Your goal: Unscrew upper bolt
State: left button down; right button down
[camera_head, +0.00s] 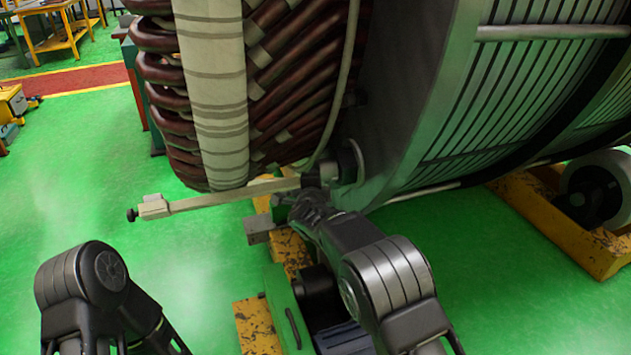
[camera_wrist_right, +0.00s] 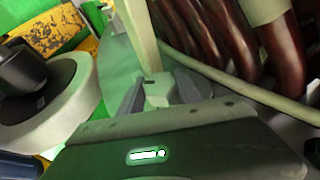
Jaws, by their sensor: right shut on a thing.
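A pale flat bar (camera_head: 225,197) runs along the lower edge of the stator (camera_head: 400,100). At its left end is a pale block (camera_head: 154,207) with a black knob (camera_head: 131,215). My right gripper (camera_head: 314,192) is at the bar's other end, beside the stator frame. In the right wrist view my right gripper (camera_wrist_right: 160,92) is shut on a pale end block (camera_wrist_right: 157,88), with the bar (camera_wrist_right: 141,35) leading away above it. I cannot make out a separate bolt between the fingers. My left arm shows at lower left; its gripper is out of view.
Copper-brown windings (camera_head: 290,90) with a pale wrapped band (camera_head: 212,90) hang just above the bar. A yellow support beam (camera_head: 560,220) and wheel (camera_head: 597,188) stand at right. A green machine (camera_head: 283,310) sits below.

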jog(key=c, duration=0.8)
grip_release()
jog(key=shift+c, duration=0.2)
jog(key=b+v, duration=0.1)
jog(key=v, duration=0.6)
jog(key=shift+s, duration=0.4)
jog(key=shift+r, duration=0.1)
